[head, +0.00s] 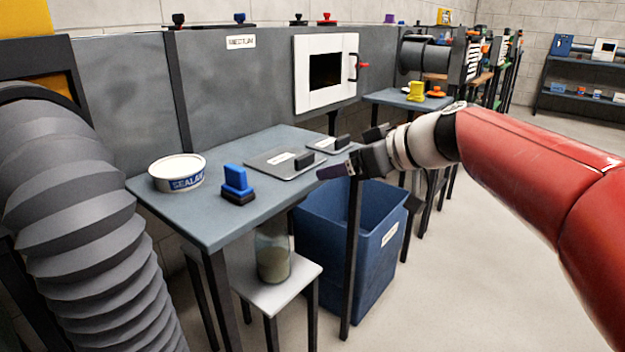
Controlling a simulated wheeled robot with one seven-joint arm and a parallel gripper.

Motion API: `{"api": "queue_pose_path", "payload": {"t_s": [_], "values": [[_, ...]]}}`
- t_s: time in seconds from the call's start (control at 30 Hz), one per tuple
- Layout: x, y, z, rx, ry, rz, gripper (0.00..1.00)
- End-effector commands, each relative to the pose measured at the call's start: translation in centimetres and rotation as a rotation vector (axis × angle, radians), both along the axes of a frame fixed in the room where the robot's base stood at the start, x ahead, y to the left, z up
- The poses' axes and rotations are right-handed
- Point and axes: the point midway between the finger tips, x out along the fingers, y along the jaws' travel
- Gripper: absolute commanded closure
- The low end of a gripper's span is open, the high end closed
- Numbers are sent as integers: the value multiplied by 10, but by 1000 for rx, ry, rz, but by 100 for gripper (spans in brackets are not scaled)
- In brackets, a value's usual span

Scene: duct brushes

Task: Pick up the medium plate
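Two flat grey plates with dark block handles and small white labels lie on the grey-blue table. The larger plate (272,163) is near the middle of the tabletop. The smaller plate (322,147) is behind it and to the right, near the table's right edge. The labels are too small to read, so I cannot tell which one is named medium. My gripper (353,152) is at the table's right edge, close to the smaller plate in the picture. Its two dark fingers are spread apart, with nothing seen between them.
A sealant tub (178,172) and a blue brush (237,183) stand on the table (215,225). A blue bin (345,230) is below its right side. A jar (273,255) stands on a low stool. A duct with an open framed hatch (325,73) runs behind. Floor at right is clear.

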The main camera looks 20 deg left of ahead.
Motion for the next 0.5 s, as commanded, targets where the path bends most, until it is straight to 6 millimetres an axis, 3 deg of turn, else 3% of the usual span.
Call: {"api": "queue_pose_path", "payload": {"t_s": [0.2, 0.5], "values": [[20, 18, 13, 91, -79, 68, 25], [31, 50, 2, 90, -79, 68, 25]]}}
